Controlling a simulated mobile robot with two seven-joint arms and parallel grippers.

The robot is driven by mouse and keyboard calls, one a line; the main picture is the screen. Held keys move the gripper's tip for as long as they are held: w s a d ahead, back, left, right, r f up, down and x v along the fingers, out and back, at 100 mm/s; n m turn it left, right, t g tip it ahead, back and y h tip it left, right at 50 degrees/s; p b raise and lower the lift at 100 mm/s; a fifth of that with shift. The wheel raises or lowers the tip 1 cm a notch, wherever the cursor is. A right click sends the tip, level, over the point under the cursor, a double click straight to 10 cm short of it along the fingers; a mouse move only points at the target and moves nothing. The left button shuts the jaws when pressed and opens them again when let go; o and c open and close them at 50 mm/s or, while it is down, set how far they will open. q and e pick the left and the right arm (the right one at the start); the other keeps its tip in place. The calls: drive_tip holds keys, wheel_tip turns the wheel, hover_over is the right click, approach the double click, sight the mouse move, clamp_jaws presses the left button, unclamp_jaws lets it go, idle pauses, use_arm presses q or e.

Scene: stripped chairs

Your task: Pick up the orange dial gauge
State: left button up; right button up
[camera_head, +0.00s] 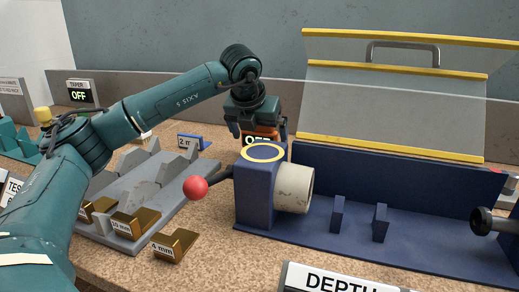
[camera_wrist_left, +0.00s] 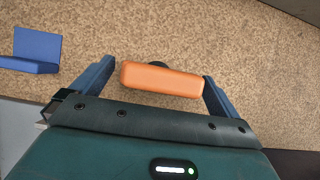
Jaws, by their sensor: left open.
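The orange dial gauge (camera_head: 262,131) stands on the worktop behind the blue headstock block, which hides its lower part. A dark face with partly hidden white lettering shows just under its orange top. In the left wrist view the gauge (camera_wrist_left: 162,79) is an orange rounded bar with a dark round part behind it. My left gripper (camera_head: 257,128) points down over the gauge. In the left wrist view its two blue fingers (camera_wrist_left: 157,74) are open, one at each end of the bar, with a small gap at the left end and almost none at the right. My right gripper is not in view.
The blue fixture (camera_head: 270,190) with a cream cylinder (camera_head: 294,187) and a red ball lever (camera_head: 195,187) stands close in front. A clear yellow-edged guard (camera_head: 400,95) is raised at right. Grey stepped blocks and brass gauge pieces (camera_head: 174,245) lie left. A blue bracket (camera_wrist_left: 37,48) lies nearby.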

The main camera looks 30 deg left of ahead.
use_arm(q)
drive_tip(key=shift+w+f, duration=0.25)
drive_tip(key=shift+f, duration=0.2)
drive_tip(key=shift+r, duration=0.1)
drive_tip(key=c, duration=1.2)
